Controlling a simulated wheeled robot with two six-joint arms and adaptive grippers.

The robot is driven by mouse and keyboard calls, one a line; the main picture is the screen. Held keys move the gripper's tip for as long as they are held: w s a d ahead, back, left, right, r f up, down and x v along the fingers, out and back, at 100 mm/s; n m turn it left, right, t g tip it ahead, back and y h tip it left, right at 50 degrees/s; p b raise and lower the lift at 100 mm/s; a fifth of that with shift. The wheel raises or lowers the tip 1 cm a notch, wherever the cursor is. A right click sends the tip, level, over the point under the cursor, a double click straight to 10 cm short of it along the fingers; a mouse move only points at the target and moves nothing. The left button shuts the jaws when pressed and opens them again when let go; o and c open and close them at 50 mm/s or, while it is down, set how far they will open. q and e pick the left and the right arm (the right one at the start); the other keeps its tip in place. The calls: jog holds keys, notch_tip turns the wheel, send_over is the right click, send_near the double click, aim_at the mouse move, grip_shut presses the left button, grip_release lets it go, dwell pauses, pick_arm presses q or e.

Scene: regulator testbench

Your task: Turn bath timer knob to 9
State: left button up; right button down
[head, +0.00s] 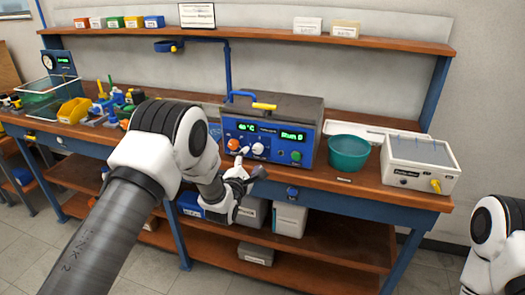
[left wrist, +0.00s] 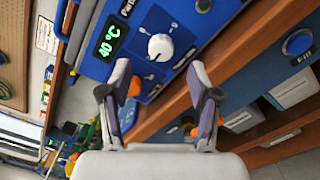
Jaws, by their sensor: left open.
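The blue-fronted bath unit (head: 270,135) stands on the bench, with a green "40 °C" readout and a "Run 0" readout. A white knob (head: 258,148) is on its front panel; a white knob with tick marks (left wrist: 160,47) also shows in the left wrist view, beyond the fingers. I cannot read a label naming the timer knob. My left gripper (head: 246,176) is in front of the panel. In the left wrist view the gripper (left wrist: 160,82) is open and empty, its fingers spread either side of the knob's line, apart from it. My right gripper is out of view.
An orange knob (head: 233,144) and a green button (head: 296,156) are on the same panel. A teal bowl (head: 348,152) and a white box unit (head: 420,163) stand to the right. A yellow bin (head: 74,110) and small parts crowd the bench at left.

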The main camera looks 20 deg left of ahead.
aim_at(257, 151)
pick_arm(q)
jog(key=w, duration=0.4)
jog(key=w+p, duration=0.1)
jog(key=w, duration=0.1)
jog(key=shift+w+d, duration=0.1)
jog(key=shift+d, duration=0.15)
jog(key=shift+w+a+f, duration=0.1)
jog(key=shift+w+a, duration=0.05)
jog(key=shift+w, duration=0.25)
jog(key=c, duration=1.2)
